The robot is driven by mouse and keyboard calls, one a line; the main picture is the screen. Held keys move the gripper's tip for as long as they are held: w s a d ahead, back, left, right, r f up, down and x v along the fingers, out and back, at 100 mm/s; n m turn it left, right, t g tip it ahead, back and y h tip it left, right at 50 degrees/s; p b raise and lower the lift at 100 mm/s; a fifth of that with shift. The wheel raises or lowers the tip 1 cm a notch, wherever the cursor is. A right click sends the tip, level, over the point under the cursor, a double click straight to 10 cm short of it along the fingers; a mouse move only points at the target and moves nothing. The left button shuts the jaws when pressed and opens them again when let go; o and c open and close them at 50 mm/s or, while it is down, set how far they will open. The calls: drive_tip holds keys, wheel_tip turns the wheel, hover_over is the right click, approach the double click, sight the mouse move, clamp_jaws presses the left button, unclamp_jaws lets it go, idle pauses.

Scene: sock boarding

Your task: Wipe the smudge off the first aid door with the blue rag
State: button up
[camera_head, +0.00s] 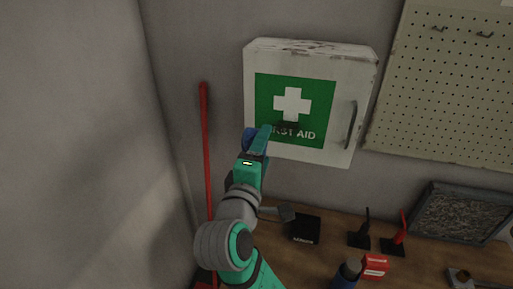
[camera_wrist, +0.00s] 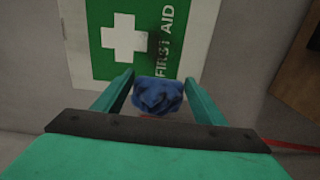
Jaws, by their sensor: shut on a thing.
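The white first aid cabinet (camera_head: 309,63) hangs on the wall, its door shut, with a green sign (camera_head: 316,95) bearing a white cross. A dark smudge (camera_head: 288,127) lies on the sign just below the cross, over the lettering; it also shows in the wrist view (camera_wrist: 155,44). My gripper (camera_head: 258,135) is at the lower left of the sign in the head view, shut on the blue rag (camera_wrist: 158,96). The bunched rag sits between the fingers, close in front of the door. I cannot tell whether it touches the door.
A vertical handle (camera_head: 351,125) is at the door's right side. A pegboard (camera_head: 448,85) hangs to the right. A red pole (camera_head: 206,140) stands at the left. The wooden bench (camera_head: 425,268) below carries a black box (camera_head: 305,229), a red box (camera_head: 375,265) and a dark-framed tray (camera_head: 462,211).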

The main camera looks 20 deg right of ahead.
sight(274, 128)
drive_tip(key=shift+d+x, duration=0.25)
drive_tip(key=shift+x, duration=2.2)
drive_tip(key=shift+s, duration=0.15)
drive_tip(key=shift+x, duration=0.9)
drive_tip(key=shift+s+d+f, duration=0.1)
drive_tip(key=shift+s+d, duration=1)
drive_tip(key=shift+d, duration=0.5)
drive_tip(key=shift+s+d+r, duration=0.1)
drive_tip(key=shift+s+d, duration=1)
drive_tip(key=shift+d, duration=0.55)
drive_tip(key=shift+s+d+f, duration=0.1)
drive_tip(key=shift+s+d, duration=1)
drive_tip(key=shift+d, duration=0.5)
drive_tip(key=shift+w+a, duration=0.65)
drive_tip(key=shift+a, duration=0.2)
drive_tip(key=shift+w+a, duration=0.6)
drive_tip(key=shift+a, duration=0.2)
drive_tip(key=shift+w+a, duration=0.65)
drive_tip(key=shift+a, duration=0.4)
drive_tip(key=shift+w+a, duration=0.65)
drive_tip(key=shift+a, duration=0.35)
drive_tip(key=shift+w+a, duration=0.8)
drive_tip(key=shift+a, duration=0.35)
